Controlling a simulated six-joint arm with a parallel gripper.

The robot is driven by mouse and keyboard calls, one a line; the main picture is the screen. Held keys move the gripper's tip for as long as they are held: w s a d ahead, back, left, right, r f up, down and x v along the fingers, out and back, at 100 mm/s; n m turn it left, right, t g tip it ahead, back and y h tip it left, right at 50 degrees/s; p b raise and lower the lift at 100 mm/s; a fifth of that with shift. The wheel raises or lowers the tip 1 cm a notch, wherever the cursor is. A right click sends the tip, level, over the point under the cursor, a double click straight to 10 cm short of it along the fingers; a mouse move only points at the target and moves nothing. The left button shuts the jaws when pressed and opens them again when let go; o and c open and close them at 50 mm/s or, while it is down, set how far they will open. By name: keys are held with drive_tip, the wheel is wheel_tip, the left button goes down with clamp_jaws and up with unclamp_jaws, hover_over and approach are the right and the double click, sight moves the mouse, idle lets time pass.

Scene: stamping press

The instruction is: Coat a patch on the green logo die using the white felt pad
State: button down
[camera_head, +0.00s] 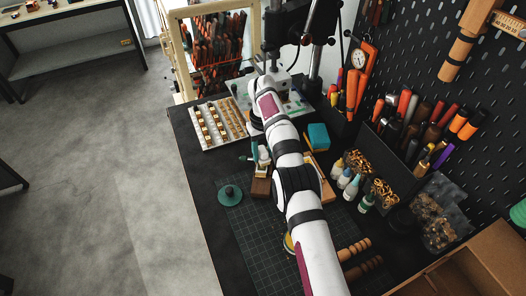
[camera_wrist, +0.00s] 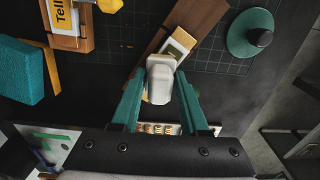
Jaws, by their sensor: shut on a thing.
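My gripper (camera_wrist: 160,84) has two teal fingers shut on a white, round-cornered piece, which I take for the white felt pad (camera_wrist: 160,68). It is held above the dark bench, by a brown wooden block (camera_wrist: 194,22) with a white-and-yellow label. I cannot tell whether the pad touches the block. The pad also shows in the head view (camera_head: 263,155), where my arm hides part of the gripper. A green disc with a dark knob (camera_wrist: 240,40) lies to the right; it also shows in the head view (camera_head: 230,196). I cannot tell which thing is the green logo die.
A blue-green sponge (camera_wrist: 18,72) and a block with a lettered label (camera_wrist: 64,24) are at left in the wrist view. A tray of brass pieces (camera_head: 197,126) lies at the bench's far left. Bottles (camera_head: 345,179) and tool holders stand at right. The gridded mat (camera_head: 250,237) has free room.

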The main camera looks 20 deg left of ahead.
drive_tip(key=shift+s+d, duration=0.15)
drive_tip(key=shift+s, duration=0.45)
drive_tip(key=shift+s+d, duration=0.15)
drive_tip(key=shift+s, duration=0.4)
drive_tip(key=shift+s+d, duration=0.2)
drive_tip(key=shift+s, duration=0.35)
drive_tip(key=shift+s+d, duration=0.15)
drive_tip(key=shift+s, duration=0.4)
drive_tip(key=shift+s+d, duration=0.15)
drive_tip(key=shift+s, duration=0.4)
drive_tip(key=shift+s+d, duration=0.15)
drive_tip(key=shift+s, duration=0.4)
drive_tip(key=shift+s+d, duration=0.15)
drive_tip(key=shift+s, duration=0.4)
drive_tip(key=shift+s+d, duration=0.15)
drive_tip(key=shift+s, duration=0.4)
